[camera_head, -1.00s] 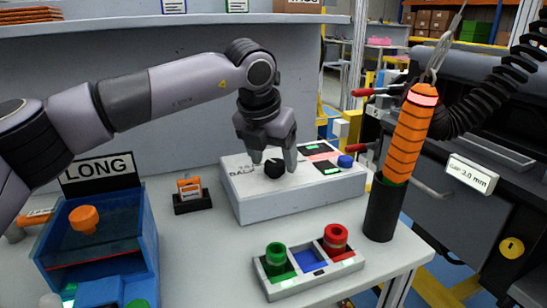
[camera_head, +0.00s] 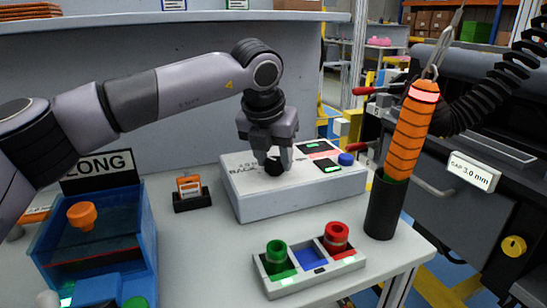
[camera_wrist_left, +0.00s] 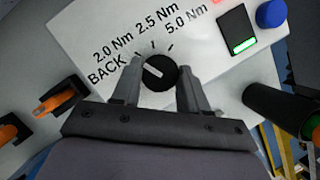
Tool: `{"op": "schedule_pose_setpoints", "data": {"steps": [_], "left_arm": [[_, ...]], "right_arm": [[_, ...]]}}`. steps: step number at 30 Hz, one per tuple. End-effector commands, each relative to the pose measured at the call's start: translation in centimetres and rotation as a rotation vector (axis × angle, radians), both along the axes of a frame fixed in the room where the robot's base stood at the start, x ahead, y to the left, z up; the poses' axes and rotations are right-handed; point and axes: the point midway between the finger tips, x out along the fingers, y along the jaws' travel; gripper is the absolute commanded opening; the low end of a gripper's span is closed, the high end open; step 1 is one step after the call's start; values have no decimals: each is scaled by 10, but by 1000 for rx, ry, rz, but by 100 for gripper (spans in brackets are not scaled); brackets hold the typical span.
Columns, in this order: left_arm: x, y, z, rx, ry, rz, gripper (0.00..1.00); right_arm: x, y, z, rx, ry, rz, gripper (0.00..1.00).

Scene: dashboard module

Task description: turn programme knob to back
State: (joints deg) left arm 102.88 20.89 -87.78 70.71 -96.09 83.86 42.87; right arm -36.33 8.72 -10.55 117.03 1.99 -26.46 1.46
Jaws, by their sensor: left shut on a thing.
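The programme knob (camera_head: 273,168) is a black round knob on top of a white box (camera_head: 290,203). In the left wrist view the knob (camera_wrist_left: 160,73) has a white pointer line slanting to the upper left, toward the BACK and 2.0 Nm side. Printed around it are BACK (camera_wrist_left: 107,70), 2.0 Nm, 2.5 Nm and 5.0 Nm. My left gripper (camera_head: 272,164) points down over the box and is shut on the knob, one finger on each side. It also shows in the left wrist view (camera_wrist_left: 158,92). My right gripper is not in view.
On the box are a lit green display (camera_head: 328,168) and a blue button (camera_head: 345,160). In front stands a tray (camera_head: 310,284) with green and red parts. A black holder (camera_head: 383,210) with an orange tool stands right. A blue bin (camera_head: 140,225) is at left.

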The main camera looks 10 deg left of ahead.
Motion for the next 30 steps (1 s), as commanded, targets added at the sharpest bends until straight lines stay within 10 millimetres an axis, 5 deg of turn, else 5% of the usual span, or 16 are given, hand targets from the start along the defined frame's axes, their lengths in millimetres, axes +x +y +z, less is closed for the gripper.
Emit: {"op": "schedule_pose_setpoints", "data": {"steps": [18, 30], "left_arm": [[1, -3, 1, 0, -4, 456, 13], [1, -3, 1, -1, -4, 585, 13]], "right_arm": [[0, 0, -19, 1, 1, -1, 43], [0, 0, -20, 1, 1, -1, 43]]}}
